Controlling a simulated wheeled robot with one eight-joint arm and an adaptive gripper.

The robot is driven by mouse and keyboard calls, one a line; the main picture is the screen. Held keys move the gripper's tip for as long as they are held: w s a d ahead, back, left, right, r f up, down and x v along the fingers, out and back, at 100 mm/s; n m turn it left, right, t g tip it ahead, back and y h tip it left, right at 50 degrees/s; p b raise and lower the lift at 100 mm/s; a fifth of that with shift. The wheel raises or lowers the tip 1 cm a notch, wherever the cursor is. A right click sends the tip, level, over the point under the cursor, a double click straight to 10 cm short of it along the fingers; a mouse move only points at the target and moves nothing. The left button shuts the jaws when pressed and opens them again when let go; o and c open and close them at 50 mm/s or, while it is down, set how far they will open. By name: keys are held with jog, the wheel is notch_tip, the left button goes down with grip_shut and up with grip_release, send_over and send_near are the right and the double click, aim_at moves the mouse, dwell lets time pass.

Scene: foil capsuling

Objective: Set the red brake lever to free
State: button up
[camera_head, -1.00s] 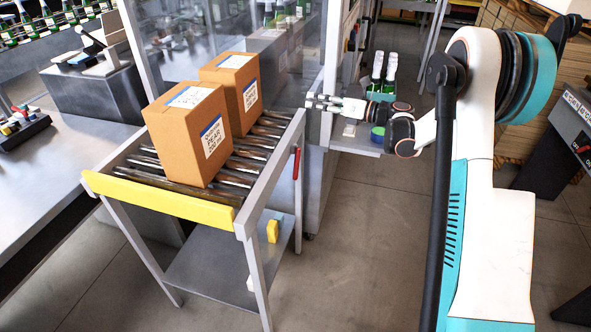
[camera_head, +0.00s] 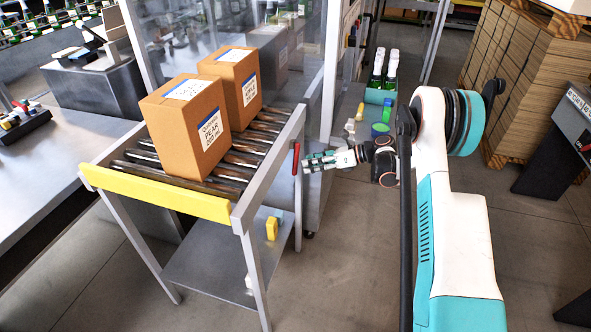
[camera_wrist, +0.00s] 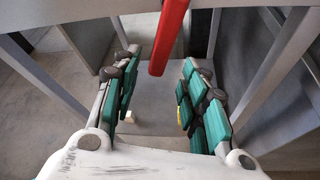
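The red brake lever (camera_head: 296,158) hangs down on the right side rail of the roller cart, near its far end. In the wrist view the red lever (camera_wrist: 169,36) comes in from the top, just beyond and between the tips of my fingers. My gripper (camera_head: 306,163) is beside the lever, at about the height of its lower end. In the wrist view my gripper (camera_wrist: 160,85) is open, its green-padded fingers apart with nothing between the pads. I cannot tell whether the lever touches a finger.
Two cardboard boxes (camera_head: 186,125) stand on the cart's rollers behind a yellow end bar (camera_head: 155,191). The cart's lower shelf (camera_head: 205,262) holds a yellow item (camera_head: 272,228). A bench with bottles (camera_head: 385,70) stands behind my arm.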

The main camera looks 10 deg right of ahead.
aim_at(295, 166)
jog(key=b+x, duration=0.1)
jog(key=x, duration=0.5)
jog(key=shift+w+a+f, duration=0.1)
jog(key=shift+a+f, duration=0.05)
jog(key=shift+a, duration=0.15)
grip_shut()
